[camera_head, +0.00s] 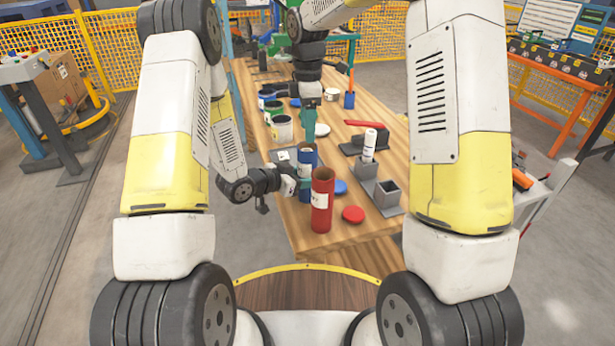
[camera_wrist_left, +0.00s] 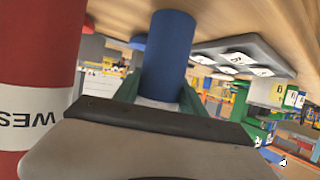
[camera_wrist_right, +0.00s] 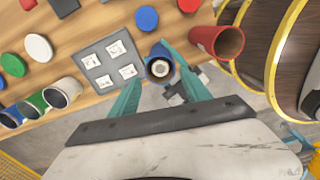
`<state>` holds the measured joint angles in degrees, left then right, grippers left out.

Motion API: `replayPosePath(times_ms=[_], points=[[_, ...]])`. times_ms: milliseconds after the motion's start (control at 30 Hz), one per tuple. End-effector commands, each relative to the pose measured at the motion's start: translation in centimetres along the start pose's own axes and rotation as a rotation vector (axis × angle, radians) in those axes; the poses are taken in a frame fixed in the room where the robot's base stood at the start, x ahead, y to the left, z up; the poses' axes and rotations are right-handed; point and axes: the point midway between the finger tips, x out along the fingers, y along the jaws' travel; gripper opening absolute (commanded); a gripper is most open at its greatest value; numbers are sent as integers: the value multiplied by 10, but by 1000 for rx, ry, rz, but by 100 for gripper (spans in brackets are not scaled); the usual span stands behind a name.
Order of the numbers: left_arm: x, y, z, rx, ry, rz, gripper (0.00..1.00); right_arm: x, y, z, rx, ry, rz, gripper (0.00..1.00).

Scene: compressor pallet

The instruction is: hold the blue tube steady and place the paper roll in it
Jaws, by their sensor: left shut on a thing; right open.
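The blue tube (camera_head: 307,155) stands upright near the table's front, beside the red tube (camera_head: 321,200). My left gripper (camera_head: 303,175) is shut on it from the left; the left wrist view shows the blue tube (camera_wrist_left: 167,55) between its fingers. My right gripper (camera_head: 309,122) is open, pointing down just above the tube. In the right wrist view, a pale round end like a paper roll (camera_wrist_right: 159,68) shows inside the blue tube's mouth, between the open fingers. How deep it sits is hidden. A white printed cylinder (camera_head: 369,145) stands on a dark block to the right.
Red (camera_head: 353,214) and blue lids lie near the red tube. A grey square holder (camera_head: 387,193) stands to the right. A grey plate with white labelled squares (camera_wrist_right: 110,63) lies beside the blue tube.

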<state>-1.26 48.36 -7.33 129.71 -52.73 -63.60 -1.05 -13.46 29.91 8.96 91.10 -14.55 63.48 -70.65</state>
Motion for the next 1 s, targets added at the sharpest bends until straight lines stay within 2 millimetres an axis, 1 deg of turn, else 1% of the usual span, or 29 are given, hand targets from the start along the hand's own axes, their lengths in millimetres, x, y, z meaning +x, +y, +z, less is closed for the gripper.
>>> replayPosePath(times_ms=[67,167,400,600,700,800,1000], points=[[0,0,0,0,1,0,8,-5,1,0,0,1,3,56],[0,0,0,0,1,0,8,-18,1,0,1,1,4,56],[0,0,0,0,1,0,8,-69,1,0,1,2,5,56],[0,0,0,0,1,0,8,-104,1,0,1,1,3,56],[0,0,0,0,1,0,8,-114,1,0,0,1,2,56],[0,0,0,0,1,0,8,-119,1,0,0,1,2,56],[0,0,0,0,1,0,8,-120,0,0,0,1,0,56]])
